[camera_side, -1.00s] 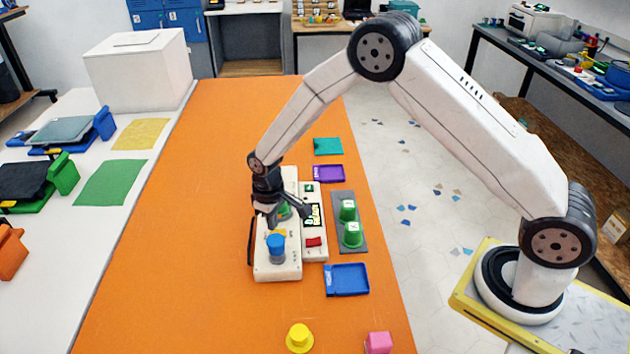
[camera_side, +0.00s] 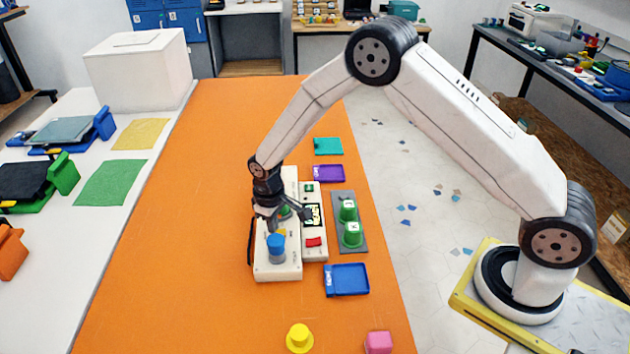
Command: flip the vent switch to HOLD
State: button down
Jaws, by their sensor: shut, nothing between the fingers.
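A white machine (camera_side: 262,268) stands on the orange table, with a side panel (camera_side: 319,255) on its right. The panel carries a small dark display (camera_side: 313,215), a red rocker switch (camera_side: 314,242) and a green button (camera_side: 309,188). A blue cylinder (camera_side: 276,248) stands on the front of the machine. My gripper (camera_side: 272,229) points down over the middle of the machine, just behind the blue cylinder, with its fingers shut and empty. I cannot make out which control is the vent switch, nor any HOLD label; my gripper hides part of the machine's top.
Two green cups (camera_side: 352,235) stand on a grey plate right of the panel. Blue (camera_side: 347,280), purple (camera_side: 329,173) and teal (camera_side: 328,147) pieces lie nearby. A yellow hat-shaped piece (camera_side: 299,338) and a pink cube (camera_side: 378,342) are at the front. The table's left side is clear.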

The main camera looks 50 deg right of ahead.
jog(key=shift+f, duration=0.25)
jog(key=shift+r, duration=3.55)
jog(key=shift+s+d+r, duration=0.2)
jog(key=shift+s+r, duration=0.05)
jog(key=shift+r, duration=0.05)
jog(key=s+d+r+m+t, duration=0.1)
jog(key=s+d+r, duration=0.1)
jog(key=s, duration=0.4)
jog(key=s+d+r+m, duration=0.1)
jog(key=s+d+r, duration=0.1)
jog(key=s, duration=0.5)
jog(key=s+d+r+m+t, duration=0.1)
jog(key=s+d+r, duration=0.1)
jog(key=s, duration=0.5)
jog(key=shift+d+r+t, duration=0.3)
jog(key=shift+r, duration=0.55)
